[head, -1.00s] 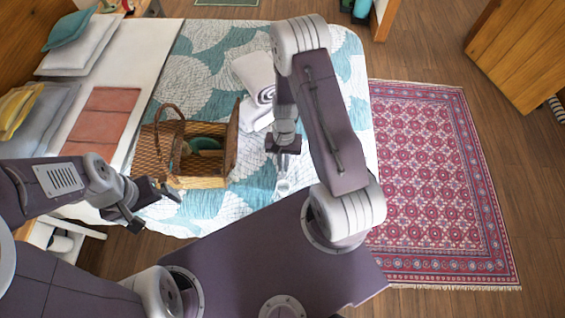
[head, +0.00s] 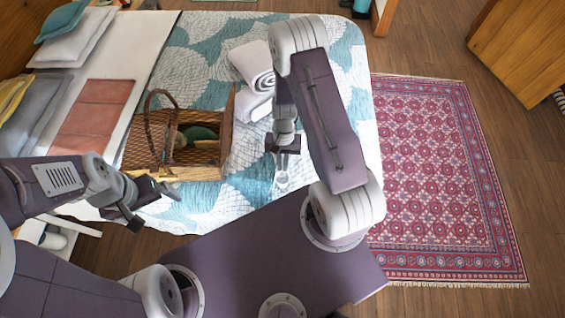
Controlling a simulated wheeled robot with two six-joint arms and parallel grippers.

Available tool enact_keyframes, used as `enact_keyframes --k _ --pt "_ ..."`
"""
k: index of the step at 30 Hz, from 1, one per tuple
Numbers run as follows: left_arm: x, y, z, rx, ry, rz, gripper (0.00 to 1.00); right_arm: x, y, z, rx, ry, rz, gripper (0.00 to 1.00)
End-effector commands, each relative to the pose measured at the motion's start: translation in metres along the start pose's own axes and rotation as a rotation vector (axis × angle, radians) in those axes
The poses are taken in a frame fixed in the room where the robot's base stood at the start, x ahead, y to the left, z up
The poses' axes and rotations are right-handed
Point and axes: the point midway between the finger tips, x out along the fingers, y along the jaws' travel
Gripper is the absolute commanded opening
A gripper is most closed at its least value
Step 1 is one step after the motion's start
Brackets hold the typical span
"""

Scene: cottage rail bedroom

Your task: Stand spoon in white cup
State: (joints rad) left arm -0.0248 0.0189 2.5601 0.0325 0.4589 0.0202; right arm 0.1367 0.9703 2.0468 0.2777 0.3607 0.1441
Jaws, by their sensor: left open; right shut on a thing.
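My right gripper (head: 283,161) points down over the near part of the bed. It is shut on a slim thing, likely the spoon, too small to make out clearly. Just below its fingertips is a small pale round thing (head: 282,181), likely the white cup. I cannot tell whether the spoon touches it or is inside it. My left gripper (head: 155,204) is open and empty, near the bed's front edge, in front of the basket.
A wicker picnic basket (head: 215,173) with a raised handle stands on the quilted bed (head: 205,205), left of my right gripper. Rolled white towels (head: 252,70) lie behind. A red patterned rug (head: 440,180) covers the floor on the right. Pillows (head: 75,50) lie at the far left.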

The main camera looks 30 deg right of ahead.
Motion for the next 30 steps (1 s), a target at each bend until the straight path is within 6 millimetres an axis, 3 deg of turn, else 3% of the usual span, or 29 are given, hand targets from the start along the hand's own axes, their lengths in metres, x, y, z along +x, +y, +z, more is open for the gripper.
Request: enact_keyframes --k 12,22,25,30 --pt "0.034 -0.001 0.004 0.0 0.0 0.0 1.0 0.041 0.0 -0.01 0.001 0.0 -0.001 0.0" --pt "0.035 -0.001 0.004 0.0 0.0 0.0 1.0 0.042 0.0 -0.011 0.001 0.0 -0.001 0.0" --pt "0.035 -0.001 0.004 0.0 0.0 0.0 1.0 0.042 0.0 -0.011 0.0 0.0 -0.001 0.32" --pt "0.035 -0.001 0.004 0.0 0.0 0.0 1.0 0.042 0.0 -0.011 0.0 0.0 -0.001 0.33"
